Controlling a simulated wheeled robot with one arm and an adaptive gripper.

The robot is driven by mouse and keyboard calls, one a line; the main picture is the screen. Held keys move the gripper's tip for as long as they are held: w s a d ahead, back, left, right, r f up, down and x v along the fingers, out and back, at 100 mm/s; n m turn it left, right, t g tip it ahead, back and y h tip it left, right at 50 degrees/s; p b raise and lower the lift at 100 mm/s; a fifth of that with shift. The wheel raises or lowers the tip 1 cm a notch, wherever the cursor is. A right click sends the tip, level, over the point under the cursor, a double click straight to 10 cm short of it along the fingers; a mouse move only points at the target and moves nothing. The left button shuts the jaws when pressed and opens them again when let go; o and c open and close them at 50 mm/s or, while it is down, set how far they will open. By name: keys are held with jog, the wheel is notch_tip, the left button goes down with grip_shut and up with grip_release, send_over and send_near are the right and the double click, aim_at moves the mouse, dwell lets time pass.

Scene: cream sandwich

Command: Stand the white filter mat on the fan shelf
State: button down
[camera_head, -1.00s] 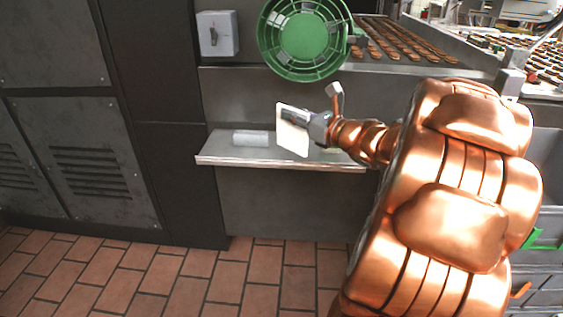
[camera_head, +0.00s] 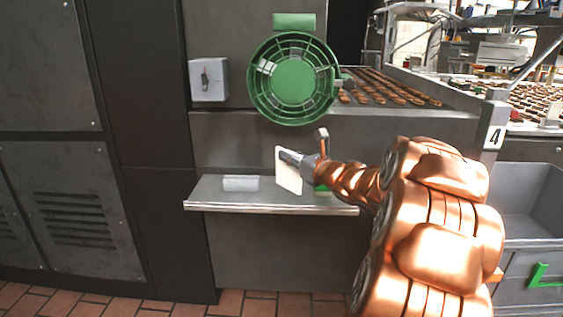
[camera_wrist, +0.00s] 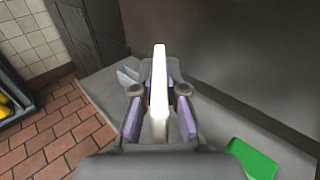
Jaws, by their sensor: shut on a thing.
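The white filter mat (camera_head: 287,172) is held upright on edge in my gripper (camera_head: 297,160), above the middle of the fan shelf (camera_head: 208,193). In the wrist view the mat (camera_wrist: 159,80) shows edge-on as a bright strip between the fingers of my gripper (camera_wrist: 158,105). Whether the mat's lower edge touches the shelf I cannot tell. The shelf (camera_wrist: 95,88) runs under it along the grey wall. The green round fan (camera_head: 293,77) is on the wall above the shelf.
A pale, translucent roll-like object (camera_head: 241,183) lies on the shelf to the left of the mat. A green object (camera_wrist: 252,160) lies on the shelf to the right, partly hidden by my arm in the head view. A switch box (camera_head: 208,79) is on the wall. A conveyor of biscuits (camera_head: 390,88) is at right.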

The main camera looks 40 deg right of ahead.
jog(key=w+d+f, duration=0.2)
jog(key=w+f, duration=0.2)
jog(key=w, duration=0.2)
jog(key=shift+d, duration=0.2)
jog(key=shift+w+f+b, duration=0.1)
jog(key=shift+f+b, duration=0.2)
jog(key=shift+b, duration=0.25)
jog(key=c, duration=1.2)
grip_release()
jog(key=shift+r, duration=0.1)
jog(key=shift+r+p, duration=0.15)
jog(key=shift+p, duration=0.15)
jog(key=s, duration=0.7)
jog(key=shift+s+d, duration=0.25)
